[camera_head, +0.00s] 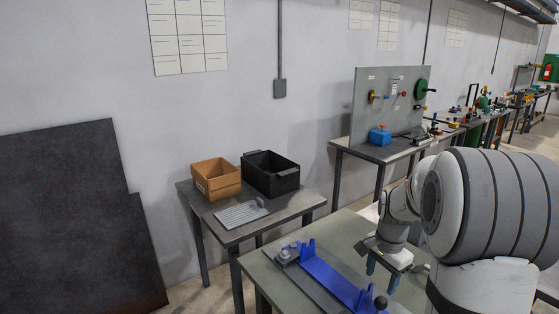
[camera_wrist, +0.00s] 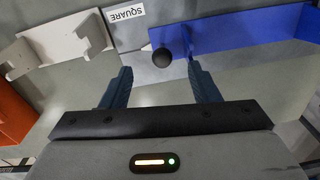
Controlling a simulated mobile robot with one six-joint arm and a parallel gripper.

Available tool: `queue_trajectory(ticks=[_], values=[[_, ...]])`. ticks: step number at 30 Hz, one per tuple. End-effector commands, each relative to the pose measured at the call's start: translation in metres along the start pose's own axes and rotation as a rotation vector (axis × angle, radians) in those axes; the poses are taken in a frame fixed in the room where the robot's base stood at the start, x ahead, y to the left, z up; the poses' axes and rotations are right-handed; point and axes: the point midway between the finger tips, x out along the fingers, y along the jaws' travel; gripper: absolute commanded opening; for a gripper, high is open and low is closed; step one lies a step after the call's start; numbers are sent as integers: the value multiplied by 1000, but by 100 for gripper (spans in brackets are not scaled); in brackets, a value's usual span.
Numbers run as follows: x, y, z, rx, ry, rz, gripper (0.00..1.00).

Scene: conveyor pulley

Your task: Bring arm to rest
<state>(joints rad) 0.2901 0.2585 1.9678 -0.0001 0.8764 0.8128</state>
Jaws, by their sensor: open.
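My gripper (camera_head: 382,265) hangs at the end of my arm over the green-grey table (camera_head: 338,231), at the right of the head view. Its two blue fingers point down, just right of the blue fixture (camera_head: 335,278). In the wrist view, my gripper (camera_wrist: 160,84) has its fingers spread apart with nothing between them. The blue fixture (camera_wrist: 240,30) shows there at the upper right, with a dark round knob (camera_wrist: 162,58) beyond the fingertips. The fingers look clear of both.
A side table (camera_head: 243,231) holds a brown box (camera_head: 216,185) and a black crate (camera_head: 271,185). The wrist view shows a beige bracket (camera_wrist: 65,43), an orange part (camera_wrist: 14,125) and a "SQUARE" label (camera_wrist: 126,14). A grey panel board (camera_head: 362,110) stands behind.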

Motion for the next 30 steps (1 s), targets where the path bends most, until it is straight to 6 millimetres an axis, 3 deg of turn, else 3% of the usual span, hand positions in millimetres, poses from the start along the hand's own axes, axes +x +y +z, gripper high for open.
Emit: queue_trajectory(ticks=[1, 6, 15, 21, 30], values=[[-17, 4, 19, -79, 15, -17, 55], [-55, 27, 78, -362, 56, -54, 55], [-86, 84, 168, -842, 139, -108, 55], [-87, 112, 199, -1043, 179, -124, 55], [-86, 120, 206, -1100, 189, -127, 55]])
